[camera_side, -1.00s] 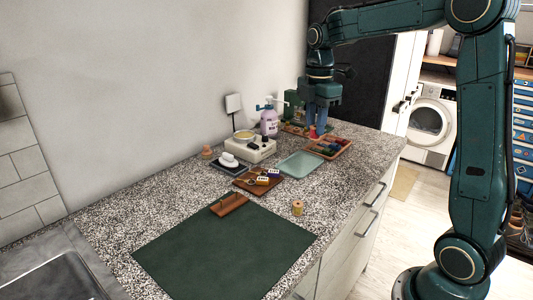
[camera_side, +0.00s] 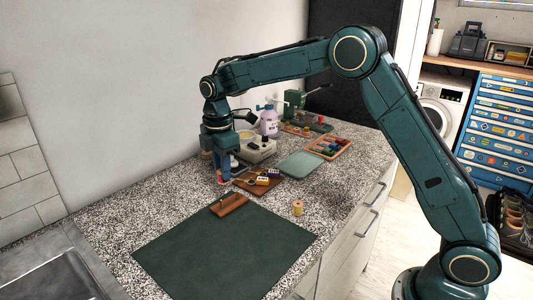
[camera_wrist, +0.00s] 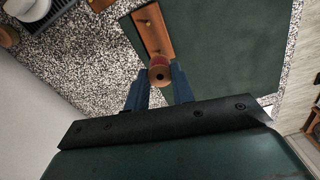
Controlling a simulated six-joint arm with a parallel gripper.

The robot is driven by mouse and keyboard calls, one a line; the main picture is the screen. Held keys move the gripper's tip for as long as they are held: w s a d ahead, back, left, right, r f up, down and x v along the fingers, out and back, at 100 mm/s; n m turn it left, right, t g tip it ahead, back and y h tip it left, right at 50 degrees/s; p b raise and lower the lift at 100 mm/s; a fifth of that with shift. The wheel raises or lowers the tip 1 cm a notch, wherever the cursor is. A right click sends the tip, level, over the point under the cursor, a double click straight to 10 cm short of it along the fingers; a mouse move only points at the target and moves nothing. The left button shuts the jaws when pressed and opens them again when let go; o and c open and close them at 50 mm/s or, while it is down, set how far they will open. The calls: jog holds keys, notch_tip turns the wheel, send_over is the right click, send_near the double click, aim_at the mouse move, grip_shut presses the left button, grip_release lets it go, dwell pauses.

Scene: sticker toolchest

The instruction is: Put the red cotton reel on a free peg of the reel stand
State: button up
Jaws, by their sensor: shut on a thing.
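My gripper (camera_wrist: 160,86) is shut on the red cotton reel (camera_wrist: 159,62), whose wooden end faces the wrist camera. The wooden reel stand (camera_wrist: 155,33) lies just beyond the reel in the wrist view, with thin pegs showing bare. The reel overlaps the near end of the stand there; I cannot tell whether they touch. In the side view my gripper (camera_side: 222,178) points down behind the stand (camera_side: 232,206), at the back edge of the dark green mat (camera_side: 225,255). The reel is mostly hidden between the fingers there.
A yellow reel (camera_side: 297,208) stands alone on the counter right of the stand. A brown tray with small items (camera_side: 255,189), a pale green tray (camera_side: 300,165) and a white machine (camera_side: 262,150) stand behind. The mat is clear in front.

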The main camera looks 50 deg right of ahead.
aim_at(219, 182)
jog(key=shift+w+a+f, duration=0.2)
jog(key=shift+a+f, duration=0.1)
jog(key=shift+a, duration=0.25)
jog(key=shift+f, duration=0.15)
jog(key=shift+f, duration=1.9)
jog(key=shift+f, duration=1.65)
dwell(1.3)
jog(key=o, duration=1)
jog(key=shift+o, duration=0.2)
jog(key=shift+r, duration=0.1)
notch_tip(219, 182, up, 14)
jog(key=shift+f, duration=0.15)
